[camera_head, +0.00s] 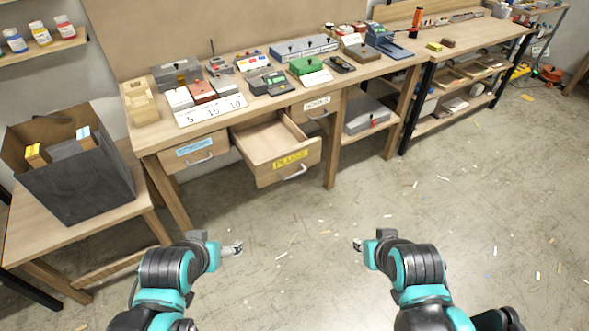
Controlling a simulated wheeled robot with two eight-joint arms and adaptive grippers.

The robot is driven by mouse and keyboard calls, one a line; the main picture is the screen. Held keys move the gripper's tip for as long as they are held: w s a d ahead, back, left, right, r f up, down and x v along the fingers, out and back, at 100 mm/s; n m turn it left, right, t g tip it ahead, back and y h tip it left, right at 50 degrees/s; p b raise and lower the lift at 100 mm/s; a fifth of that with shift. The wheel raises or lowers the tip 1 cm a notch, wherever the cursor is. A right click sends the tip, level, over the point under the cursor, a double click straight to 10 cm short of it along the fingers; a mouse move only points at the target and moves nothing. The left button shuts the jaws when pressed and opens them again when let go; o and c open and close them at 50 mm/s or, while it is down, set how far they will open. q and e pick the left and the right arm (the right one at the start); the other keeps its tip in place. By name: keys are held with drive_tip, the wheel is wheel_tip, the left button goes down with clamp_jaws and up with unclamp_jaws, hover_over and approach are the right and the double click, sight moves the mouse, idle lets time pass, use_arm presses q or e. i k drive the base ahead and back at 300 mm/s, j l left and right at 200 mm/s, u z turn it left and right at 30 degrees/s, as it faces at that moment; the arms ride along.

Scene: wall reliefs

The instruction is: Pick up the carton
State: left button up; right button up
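No thing is plainly a carton. A pale tan box-like block (141,103) stands at the left end of the workbench, and small boxes (36,155) stick out of a dark bag on the left table. I cannot tell which of them, if any, is the carton. My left gripper (235,248) is over the floor in front of the bench, well apart from both. My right gripper (358,244) is also over the floor, farther right. Nothing shows in either gripper, and their fingers are too small to read.
The workbench (160,140) carries several devices and a numbered card (210,110). Its middle drawer (275,147) is pulled out, jutting over the floor. The dark bag (85,180) stands on a low wooden table (40,235). The littered floor at right has free room.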

sight(36, 156)
drive_tip(key=j+u, duration=0.25)
drive_tip(key=j, duration=0.5)
drive_tip(key=i+j+u, duration=0.1)
drive_tip(key=j+u, duration=0.15)
drive_tip(key=j, duration=0.45)
